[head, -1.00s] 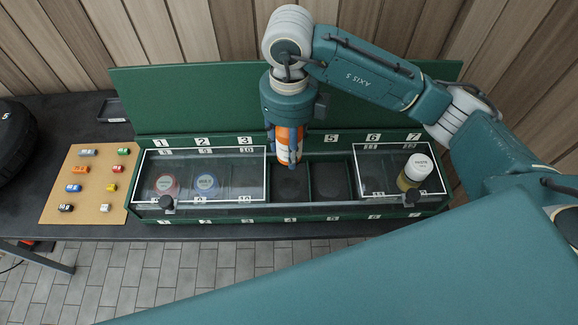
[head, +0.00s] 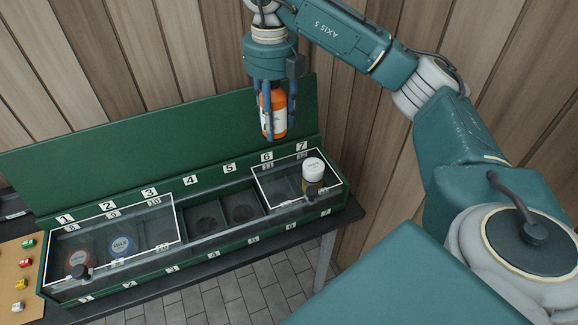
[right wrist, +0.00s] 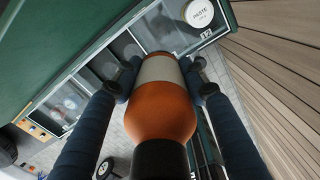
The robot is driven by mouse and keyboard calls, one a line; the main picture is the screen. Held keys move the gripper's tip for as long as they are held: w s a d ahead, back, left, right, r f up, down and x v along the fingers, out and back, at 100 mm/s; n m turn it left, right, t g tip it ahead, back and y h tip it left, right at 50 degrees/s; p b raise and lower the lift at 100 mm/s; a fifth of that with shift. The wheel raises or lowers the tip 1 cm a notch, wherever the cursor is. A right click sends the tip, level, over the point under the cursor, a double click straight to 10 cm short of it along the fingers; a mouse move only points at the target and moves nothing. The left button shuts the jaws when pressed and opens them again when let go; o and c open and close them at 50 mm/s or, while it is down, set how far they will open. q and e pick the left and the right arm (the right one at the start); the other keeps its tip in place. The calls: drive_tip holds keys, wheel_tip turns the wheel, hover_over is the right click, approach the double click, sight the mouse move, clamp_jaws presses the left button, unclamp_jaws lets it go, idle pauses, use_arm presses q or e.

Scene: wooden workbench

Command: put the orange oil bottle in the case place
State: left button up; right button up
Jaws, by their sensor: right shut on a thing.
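My right gripper (head: 273,130) is shut on the orange oil bottle (head: 274,108), which has a white label. The bottle hangs near upright and appears above the right part of the green case (head: 200,150), in front of its raised lid. In the right wrist view the orange bottle (right wrist: 162,112) lies between the two dark fingers, dark cap toward the camera. The case's numbered row has two uncovered, empty compartments, below 4 (head: 205,220) and 5 (head: 243,207). Clear covers lie over 1 to 3 and 6 to 7. My left gripper is out of view.
A white-capped paste jar (head: 313,169) stands at the case's right end. A blue wax tin (head: 122,246) and a reddish tin (head: 80,261) sit under the left cover. A cork board (head: 17,275) with small coloured pieces is at far left. A wooden wall stands behind.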

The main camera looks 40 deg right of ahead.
drive_tip(key=f, duration=1.6)
drive_tip(key=shift+w+d+p, duration=0.15)
drive_tip(key=shift+w+p, duration=0.05)
drive_tip(key=shift+p, duration=0.1)
wheel_tip(320, 180, down, 4)
drive_tip(key=shift+r+p, duration=0.25)
drive_tip(key=shift+p, duration=0.2)
drive_tip(key=shift+f, duration=0.4)
drive_tip(key=o, duration=1.4)
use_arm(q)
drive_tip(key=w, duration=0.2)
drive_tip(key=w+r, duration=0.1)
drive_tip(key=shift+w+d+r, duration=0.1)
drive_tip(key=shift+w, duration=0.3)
